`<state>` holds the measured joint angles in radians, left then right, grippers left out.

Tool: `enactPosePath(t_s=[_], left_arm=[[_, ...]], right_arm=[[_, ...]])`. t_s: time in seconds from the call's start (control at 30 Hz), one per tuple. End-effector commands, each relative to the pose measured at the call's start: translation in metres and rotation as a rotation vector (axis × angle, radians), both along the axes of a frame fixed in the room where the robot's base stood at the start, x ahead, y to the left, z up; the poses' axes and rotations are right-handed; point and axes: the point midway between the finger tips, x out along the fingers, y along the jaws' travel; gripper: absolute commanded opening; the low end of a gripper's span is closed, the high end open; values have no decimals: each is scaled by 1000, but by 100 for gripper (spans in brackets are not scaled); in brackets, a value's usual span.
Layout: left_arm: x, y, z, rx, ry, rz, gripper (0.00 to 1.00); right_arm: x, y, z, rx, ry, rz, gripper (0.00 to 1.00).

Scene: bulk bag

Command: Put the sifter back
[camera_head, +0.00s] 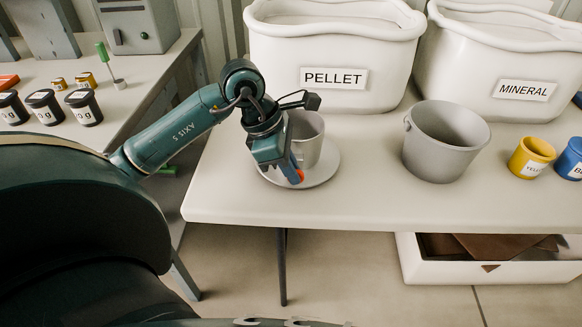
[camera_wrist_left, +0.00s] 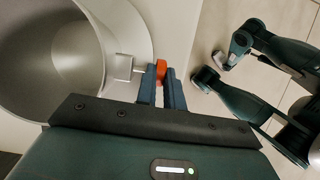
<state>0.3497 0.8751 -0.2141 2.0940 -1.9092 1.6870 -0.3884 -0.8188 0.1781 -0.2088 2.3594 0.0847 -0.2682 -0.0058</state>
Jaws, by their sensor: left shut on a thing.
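The sifter, which I take to be the light grey cup-shaped vessel (camera_head: 307,138), stands over a pale round plate (camera_head: 325,172) on the long table; whether it touches the plate is hidden. My left gripper (camera_head: 292,172) is at its near side. In the left wrist view the wide grey vessel (camera_wrist_left: 55,55) opens at the left, with a square grey lug on its side. My left gripper (camera_wrist_left: 161,85) is shut on an orange piece at that lug, which appears to be the sifter's handle.
A larger grey bucket (camera_head: 440,150) stands right of the plate. Yellow (camera_head: 531,158) and blue cups are farther right. White PELLET (camera_head: 335,50) and MINERAL (camera_head: 500,70) bins stand behind. Left, a side table (camera_head: 125,95) holds dark jars. The table's front is clear.

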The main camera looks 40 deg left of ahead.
Motion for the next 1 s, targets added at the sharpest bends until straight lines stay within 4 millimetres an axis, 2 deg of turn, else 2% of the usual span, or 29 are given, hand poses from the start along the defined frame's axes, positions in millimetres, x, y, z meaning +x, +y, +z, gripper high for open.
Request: enactPosePath(t_s=[0.23,0.27,0.5,0.8,0.87,1.0], left_arm=[[0,0,-3,1,-3,0,0],[0,0,-3,0,0,0,11],[0,0,-2,0,0,0,31],[0,0,1,0,1,0,31],[0,1,5,0,-1,0,31],[-4,10,26,4,-3,3,31]], right_arm=[[-1,-1,-4,-3,-2,-1,0],[-1,-1,-2,-3,-5,-2,0],[-2,-2,3,-1,-10,-3,0],[-2,-2,5,-1,-6,-3,0],[-2,-1,3,-1,1,-2,0],[0,0,-1,-2,9,1,0]])
